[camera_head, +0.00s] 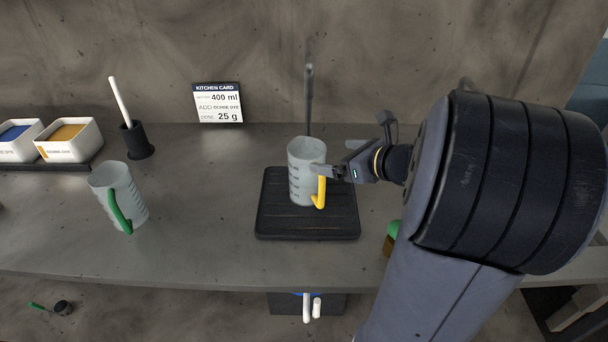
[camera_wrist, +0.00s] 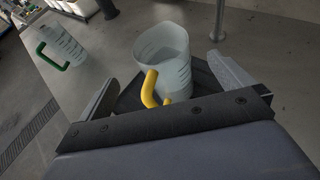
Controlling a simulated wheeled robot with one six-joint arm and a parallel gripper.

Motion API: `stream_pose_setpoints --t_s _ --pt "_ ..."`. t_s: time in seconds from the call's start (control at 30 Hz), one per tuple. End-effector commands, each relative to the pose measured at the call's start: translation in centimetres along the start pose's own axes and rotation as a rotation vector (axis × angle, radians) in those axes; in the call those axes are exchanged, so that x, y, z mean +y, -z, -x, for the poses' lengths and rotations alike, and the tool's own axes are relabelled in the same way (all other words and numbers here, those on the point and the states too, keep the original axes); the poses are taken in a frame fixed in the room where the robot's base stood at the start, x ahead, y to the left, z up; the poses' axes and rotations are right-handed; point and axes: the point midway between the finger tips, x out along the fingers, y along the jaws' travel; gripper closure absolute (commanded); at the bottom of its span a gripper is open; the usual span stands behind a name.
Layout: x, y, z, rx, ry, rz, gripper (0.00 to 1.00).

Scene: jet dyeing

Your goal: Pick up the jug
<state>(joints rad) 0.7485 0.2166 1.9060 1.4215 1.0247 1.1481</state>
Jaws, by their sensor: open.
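A clear jug with a yellow handle (camera_head: 302,177) stands upright on a black ribbed mat (camera_head: 275,222). Graduation marks show on its side. A second clear jug with a green handle (camera_head: 120,189) stands on the counter at the left. My gripper (camera_head: 342,160) is at the right side of the yellow-handled jug, close to its handle. In the wrist view the yellow-handled jug (camera_wrist: 168,58) stands ahead between my two open fingers, its handle toward me. I cannot tell whether a finger touches it. The green-handled jug (camera_wrist: 62,45) shows at the upper left there.
A thin dark upright tap or post (camera_head: 309,100) stands behind the mat. A recipe card (camera_head: 218,103), a black holder with a white stick (camera_head: 137,140) and white dye bins (camera_head: 70,140) line the back left. The counter between the jugs is clear.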

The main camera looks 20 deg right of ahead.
Motion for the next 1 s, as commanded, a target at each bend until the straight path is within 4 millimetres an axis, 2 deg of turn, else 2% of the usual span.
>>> stream_pose_setpoints --t_s 0.1,0.37,0.7,1.0 --pt "0.2 0.0 -2.0 0.002 -0.007 0.001 0.0" --pt "0.1 0.0 -4.1 0.002 -0.003 0.002 0.0" --pt "-0.1 0.0 -8.5 0.002 -0.005 0.003 0.0" --pt "-0.1 0.1 -9.0 0.002 -0.001 0.004 0.0"
